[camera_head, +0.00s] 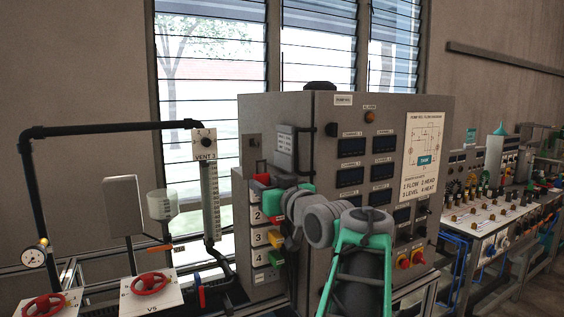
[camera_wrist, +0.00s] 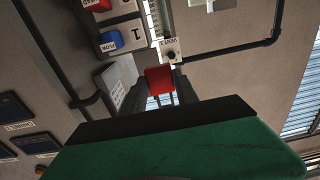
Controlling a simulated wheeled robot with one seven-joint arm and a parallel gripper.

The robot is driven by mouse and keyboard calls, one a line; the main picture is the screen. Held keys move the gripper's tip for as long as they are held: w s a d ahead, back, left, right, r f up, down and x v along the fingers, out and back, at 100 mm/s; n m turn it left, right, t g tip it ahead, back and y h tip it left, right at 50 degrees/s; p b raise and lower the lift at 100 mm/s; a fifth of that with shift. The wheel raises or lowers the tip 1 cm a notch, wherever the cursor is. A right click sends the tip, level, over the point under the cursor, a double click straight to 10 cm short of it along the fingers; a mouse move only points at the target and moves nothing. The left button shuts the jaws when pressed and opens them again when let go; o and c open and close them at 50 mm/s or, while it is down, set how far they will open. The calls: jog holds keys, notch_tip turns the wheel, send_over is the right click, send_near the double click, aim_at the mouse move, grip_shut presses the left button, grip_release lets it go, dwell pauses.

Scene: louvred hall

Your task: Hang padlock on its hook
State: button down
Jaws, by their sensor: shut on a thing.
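My gripper (camera_wrist: 163,92) is shut on a red padlock (camera_wrist: 159,78), seen beyond the dark fingers in the wrist view. In the head view the padlock (camera_head: 262,179) is a small red patch at the tip of my gripper, at the upper left of the numbered panel (camera_head: 259,259). The panel is on the grey cabinet's left side. Red (camera_head: 277,218), yellow (camera_head: 275,238) and green (camera_head: 276,258) pieces sit beside numbers 2 to 4. A blue piece (camera_wrist: 111,40) sits beside number 1 in the wrist view. I cannot make out an empty hook.
The grey cabinet (camera_head: 322,200) carries displays and a flow diagram. A black pipe (camera_head: 110,129) and the VENT 3 column (camera_head: 211,190) stand left of the panel. Red valve wheels (camera_head: 150,284) are at lower left. A bench with instruments (camera_head: 495,215) stands at right.

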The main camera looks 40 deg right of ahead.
jog(key=s+d+r, duration=0.2)
jog(key=s+r, duration=0.2)
jog(key=p+x, duration=0.3)
jog(key=x, duration=0.5)
jog(key=shift+w, duration=0.15)
dwell(0.3)
jog(key=shift+r, duration=0.1)
dwell(0.3)
jog(key=shift+p+x, duration=0.65)
jog(key=shift+x, duration=2.15)
jog(key=shift+b, duration=0.35)
